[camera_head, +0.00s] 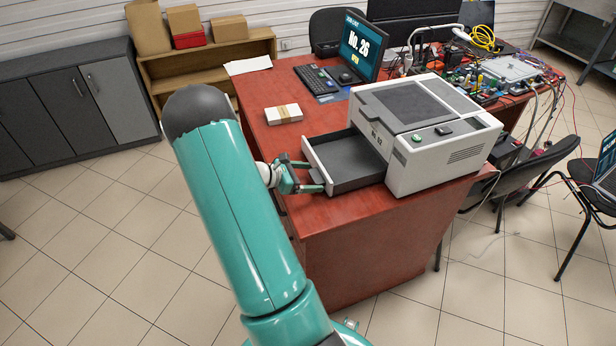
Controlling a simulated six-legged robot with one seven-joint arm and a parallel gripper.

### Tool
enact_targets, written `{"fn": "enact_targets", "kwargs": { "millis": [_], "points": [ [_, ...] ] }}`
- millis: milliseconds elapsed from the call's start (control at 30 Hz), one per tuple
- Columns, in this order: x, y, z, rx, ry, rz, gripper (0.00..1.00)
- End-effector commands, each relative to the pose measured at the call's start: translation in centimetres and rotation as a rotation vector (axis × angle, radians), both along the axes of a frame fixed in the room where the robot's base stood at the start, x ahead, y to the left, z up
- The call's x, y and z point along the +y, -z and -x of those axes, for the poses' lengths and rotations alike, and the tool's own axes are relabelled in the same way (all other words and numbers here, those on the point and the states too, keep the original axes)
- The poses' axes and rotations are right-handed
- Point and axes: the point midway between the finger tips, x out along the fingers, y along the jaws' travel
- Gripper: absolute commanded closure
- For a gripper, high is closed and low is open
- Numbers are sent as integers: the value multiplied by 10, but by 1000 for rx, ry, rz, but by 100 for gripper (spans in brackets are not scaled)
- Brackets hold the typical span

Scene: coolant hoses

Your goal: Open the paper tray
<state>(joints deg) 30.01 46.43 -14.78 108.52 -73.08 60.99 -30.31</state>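The paper tray (352,169) is a dark grey drawer with a white front panel. It is pulled out of the left side of the printer (447,165) and looks empty. The printer is a white and grey box with a green button, standing on the red-brown desk (372,236). My gripper (310,176) is at the left end of the tray, beside its white front panel. Its teal fingers point toward the panel, one behind the other with a gap between them. Whether they touch the panel or its handle, I cannot tell.
A banded stack of paper (283,114) lies on the desk left of the tray. A keyboard (316,79) and a monitor (361,47) stand behind. Wired electronics (500,75) crowd the right rear. Chairs (519,177) stand at the right. The floor at front left is clear.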

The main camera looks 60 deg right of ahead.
Motion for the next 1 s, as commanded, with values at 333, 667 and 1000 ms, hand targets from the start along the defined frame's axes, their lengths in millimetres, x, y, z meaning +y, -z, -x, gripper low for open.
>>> {"fn": "enact_targets", "kwargs": {
  "millis": [333, 667, 1000],
  "points": [
    [12, -8, -12, 0, -3, 2, 15],
    [62, -35, -55, -2, -3, 2, 15],
    [94, -52, -83, 0, -1, 0, 15]
  ]
}}
